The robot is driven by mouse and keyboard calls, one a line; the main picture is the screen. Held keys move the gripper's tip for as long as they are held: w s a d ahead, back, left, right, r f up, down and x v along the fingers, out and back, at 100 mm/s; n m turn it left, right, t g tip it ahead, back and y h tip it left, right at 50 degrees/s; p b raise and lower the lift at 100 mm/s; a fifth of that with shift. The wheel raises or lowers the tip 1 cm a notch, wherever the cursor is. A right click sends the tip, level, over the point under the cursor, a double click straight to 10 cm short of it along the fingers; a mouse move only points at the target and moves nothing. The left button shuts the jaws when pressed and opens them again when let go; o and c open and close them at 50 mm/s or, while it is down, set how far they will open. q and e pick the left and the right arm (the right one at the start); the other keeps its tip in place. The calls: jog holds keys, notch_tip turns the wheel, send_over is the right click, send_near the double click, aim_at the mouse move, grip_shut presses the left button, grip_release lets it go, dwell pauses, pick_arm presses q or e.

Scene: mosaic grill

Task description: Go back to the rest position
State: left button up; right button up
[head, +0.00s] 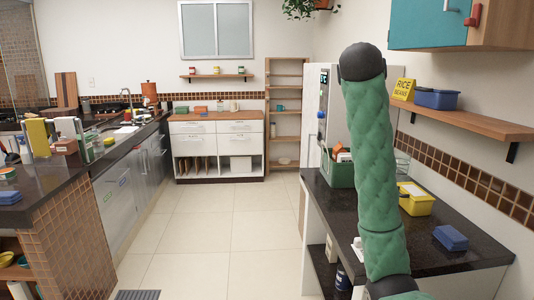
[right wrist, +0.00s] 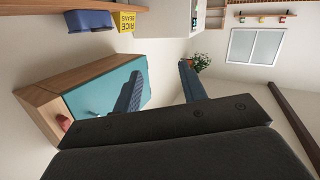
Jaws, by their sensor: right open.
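My right arm (head: 370,160), in a green padded cover, rises in front of the right counter in the head view, with a black rounded part at its top. My right gripper (right wrist: 163,74) shows in the right wrist view with its two dark blue fingers wide apart. Nothing is between them. It is raised in the air, with the teal wall cabinet (right wrist: 105,93) beyond the left finger and a hanging plant (right wrist: 201,62) beyond the right finger. My left gripper is in neither view.
The right dark counter (head: 460,258) holds a green crate (head: 341,173), a yellow box (head: 416,201) and a blue box (head: 450,238). Above it are a wooden shelf (head: 480,124) and the teal cabinet (head: 428,28). The tiled floor (head: 215,235) between the counters is clear.

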jog(key=s+a+f+n+g+y, duration=0.1)
jog(key=s+a+f+n+y, duration=0.15)
jog(key=s+f, duration=0.75)
jog(key=s+a+f+n+g+y+p, duration=0.15)
jog(key=a+f, duration=0.25)
jog(key=f, duration=1.3)
jog(key=s+a+f+n+g+y, duration=0.15)
jog(key=s+a+f+y, duration=0.35)
jog(key=f, duration=0.9)
pick_arm(q)
jog(key=shift+w+a+r+p, duration=0.1)
jog(key=shift+a+r+p, duration=0.2)
jog(key=shift+r, duration=0.35)
jog(key=shift+s+a+r+p, duration=0.1)
jog(key=shift+a+r+p, duration=0.15)
jog(key=shift+r, duration=0.4)
jog(key=shift+w+a+r+p, duration=0.1)
jog(key=shift+a+r+p, duration=0.2)
jog(key=shift+r, duration=0.35)
pick_arm(e)
jog(key=s+f+g+h, duration=0.1)
jog(key=s+f+g, duration=0.8)
jog(key=s+f, duration=2.5)
jog(key=shift+s+m, duration=0.45)
jog(key=shift+s, duration=1.5)
jog(key=shift+d+f, duration=0.1)
